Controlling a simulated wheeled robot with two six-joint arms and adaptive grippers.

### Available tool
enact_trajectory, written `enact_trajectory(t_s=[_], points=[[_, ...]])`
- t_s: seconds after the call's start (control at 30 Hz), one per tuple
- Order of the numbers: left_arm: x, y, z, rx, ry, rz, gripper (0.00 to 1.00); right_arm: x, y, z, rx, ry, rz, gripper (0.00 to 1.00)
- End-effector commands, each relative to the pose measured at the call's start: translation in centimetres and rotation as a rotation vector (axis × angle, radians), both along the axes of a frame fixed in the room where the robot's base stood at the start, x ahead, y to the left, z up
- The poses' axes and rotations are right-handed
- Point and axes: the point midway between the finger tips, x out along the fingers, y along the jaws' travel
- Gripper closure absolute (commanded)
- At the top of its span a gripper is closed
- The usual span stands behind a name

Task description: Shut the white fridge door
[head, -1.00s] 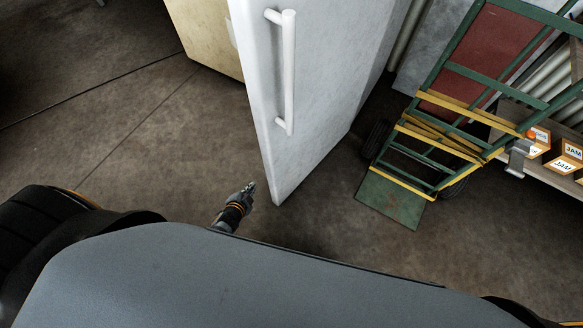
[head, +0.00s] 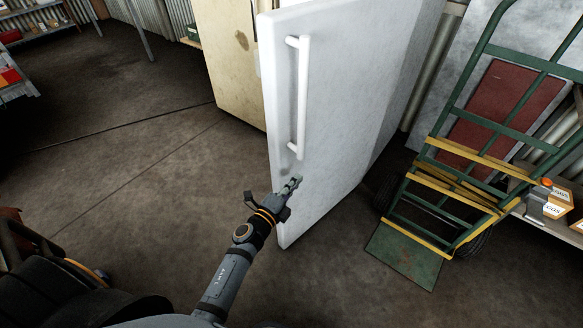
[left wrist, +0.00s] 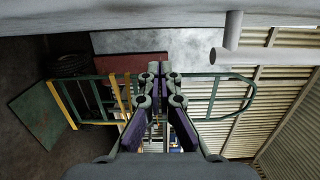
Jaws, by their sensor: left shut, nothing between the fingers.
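The white fridge (head: 340,120) stands in the middle of the head view. Its door face with a long white bar handle (head: 301,95) is toward me. Whether the door stands ajar is hard to tell from here. My left gripper (head: 293,184) is shut and empty, close to the door's lower left part, just below the handle's lower end. I cannot tell whether it touches the door. In the left wrist view the shut fingers (left wrist: 160,68) point past a white surface along the top, with a white bar end (left wrist: 222,55) at right. My right gripper is not in view.
A green and yellow hand truck (head: 450,190) stands right of the fridge, with its foot plate (head: 404,254) on the floor. A cream cabinet (head: 232,50) is behind to the left. Boxes (head: 548,203) sit on a shelf at right.

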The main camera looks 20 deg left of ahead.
Motion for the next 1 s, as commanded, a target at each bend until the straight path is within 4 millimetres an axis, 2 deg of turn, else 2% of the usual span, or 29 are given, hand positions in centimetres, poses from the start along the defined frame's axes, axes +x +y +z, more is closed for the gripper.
enact_trajectory(t_s=[0.03,0.13,0.3,0.47,0.87,1.0], points=[[1.2,-0.4,0.2,-0.003,-0.002,0.0,1.0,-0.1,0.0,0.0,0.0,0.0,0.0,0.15],[3.2,-0.9,0.1,-0.002,-0.003,0.0,1.0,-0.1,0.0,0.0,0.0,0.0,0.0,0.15],[4.3,1.5,-0.2,0.002,0.0,-0.001,1.0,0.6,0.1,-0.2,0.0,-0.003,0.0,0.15],[4.9,2.5,-0.1,0.0,0.001,0.0,1.0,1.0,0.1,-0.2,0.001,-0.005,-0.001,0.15],[4.9,2.7,-0.1,-0.001,0.001,0.0,1.0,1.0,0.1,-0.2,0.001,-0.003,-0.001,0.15],[5.0,3.4,-0.2,0.002,0.0,-0.009,1.0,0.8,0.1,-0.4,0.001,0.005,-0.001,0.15]])
